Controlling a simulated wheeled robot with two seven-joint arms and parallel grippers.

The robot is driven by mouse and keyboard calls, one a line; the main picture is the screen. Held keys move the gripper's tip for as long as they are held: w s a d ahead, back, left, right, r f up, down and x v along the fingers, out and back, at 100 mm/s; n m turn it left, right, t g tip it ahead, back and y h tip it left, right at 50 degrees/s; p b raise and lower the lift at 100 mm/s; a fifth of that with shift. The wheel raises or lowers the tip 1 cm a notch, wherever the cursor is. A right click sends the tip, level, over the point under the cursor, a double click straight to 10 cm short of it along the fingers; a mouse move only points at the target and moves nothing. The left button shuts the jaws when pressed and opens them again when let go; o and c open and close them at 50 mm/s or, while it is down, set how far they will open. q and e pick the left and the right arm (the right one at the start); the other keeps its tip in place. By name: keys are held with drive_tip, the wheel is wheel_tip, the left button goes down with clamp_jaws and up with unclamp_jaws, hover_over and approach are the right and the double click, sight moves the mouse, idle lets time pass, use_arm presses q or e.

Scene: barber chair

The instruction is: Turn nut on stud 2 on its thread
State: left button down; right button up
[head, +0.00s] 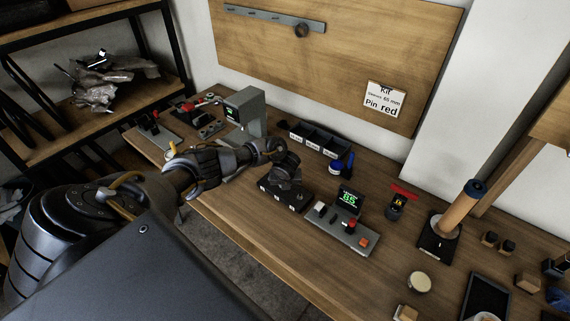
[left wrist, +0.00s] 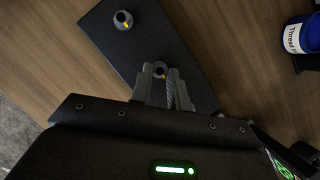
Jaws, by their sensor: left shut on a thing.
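A black block (head: 283,198) with small white labels on its front face stands near the front edge of the bench, under my left gripper (head: 284,172). In the left wrist view, its top (left wrist: 150,40) carries a grey nut on a stud (left wrist: 123,19) with a yellow mark, apart from my gripper. A second grey nut on a stud (left wrist: 160,69), with a small yellow-orange mark, sits between the fingertips of my left gripper (left wrist: 164,80), which is shut on it. The rest of the block is hidden by the gripper. The stud numbers are not readable. My right gripper is not in view.
A blue-and-white thread jar (head: 337,168) stands just behind the block; it also shows in the left wrist view (left wrist: 301,36). A control box with a green display (head: 345,222) is close on the right. A dark partitioned bin (head: 318,141) stands behind.

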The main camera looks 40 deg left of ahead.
use_arm(q)
drive_tip(key=c, duration=1.3)
unclamp_jaws()
drive_tip(key=shift+c, duration=0.2)
drive_tip(key=p+v, duration=0.1)
drive_tip(key=v, duration=0.9)
drive_tip(key=shift+r, duration=0.3)
drive_tip(key=shift+s+d, duration=0.1)
drive_tip(key=shift+s, duration=0.1)
